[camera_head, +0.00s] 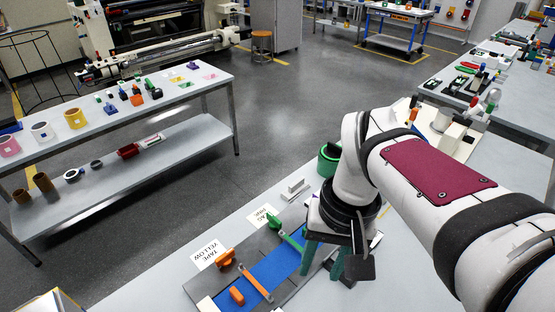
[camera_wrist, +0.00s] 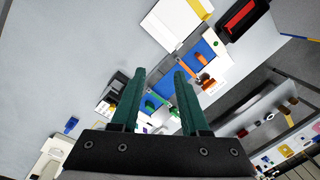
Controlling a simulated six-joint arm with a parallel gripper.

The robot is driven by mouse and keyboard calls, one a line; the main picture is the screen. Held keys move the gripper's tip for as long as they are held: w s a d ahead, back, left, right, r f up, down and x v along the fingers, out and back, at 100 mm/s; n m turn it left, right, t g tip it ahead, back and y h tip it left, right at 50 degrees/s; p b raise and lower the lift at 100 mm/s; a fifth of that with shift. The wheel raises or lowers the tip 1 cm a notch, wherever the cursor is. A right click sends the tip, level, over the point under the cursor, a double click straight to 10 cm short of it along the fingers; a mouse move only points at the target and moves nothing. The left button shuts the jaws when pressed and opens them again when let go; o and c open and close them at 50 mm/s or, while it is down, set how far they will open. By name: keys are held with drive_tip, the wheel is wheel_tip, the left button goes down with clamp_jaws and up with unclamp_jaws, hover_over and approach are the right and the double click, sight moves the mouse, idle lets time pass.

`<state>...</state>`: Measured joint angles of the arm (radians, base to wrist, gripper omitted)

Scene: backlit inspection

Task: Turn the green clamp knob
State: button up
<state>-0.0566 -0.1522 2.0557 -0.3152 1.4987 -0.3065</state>
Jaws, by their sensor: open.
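The green clamp knob (camera_head: 275,223) is on the far edge of the grey fixture in the head view, with a green bar running from it over the blue strip (camera_head: 270,276). In the wrist view, green clamp parts show between and beyond my fingers, one small green piece (camera_wrist: 173,112) close to the right finger. My gripper (camera_head: 322,270) has two teal fingers pointing down, to the right of the green knob and apart from it in the picture. In the wrist view my gripper (camera_wrist: 160,72) is open, with nothing held between its fingers. My wrist hides the fixture's right part.
An orange clamp (camera_head: 225,258) and a loose-looking orange piece (camera_head: 237,295) are at the fixture's left. A white label (camera_head: 207,254) reads "TAPE YELLOW". A green roll (camera_head: 327,163) stands behind my wrist. Bare table lies left of the fixture.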

drive_tip(key=w+a+n, duration=0.3)
drive_tip(key=w+n, duration=0.2)
drive_tip(key=w, duration=1.2)
drive_tip(key=n+h, duration=0.1)
drive_tip(key=n, duration=0.4)
hover_over(275, 219)
wheel_tip(275, 219, down, 6)
wheel_tip(275, 219, down, 16)
drive_tip(key=shift+f, duration=0.2)
clamp_jaws()
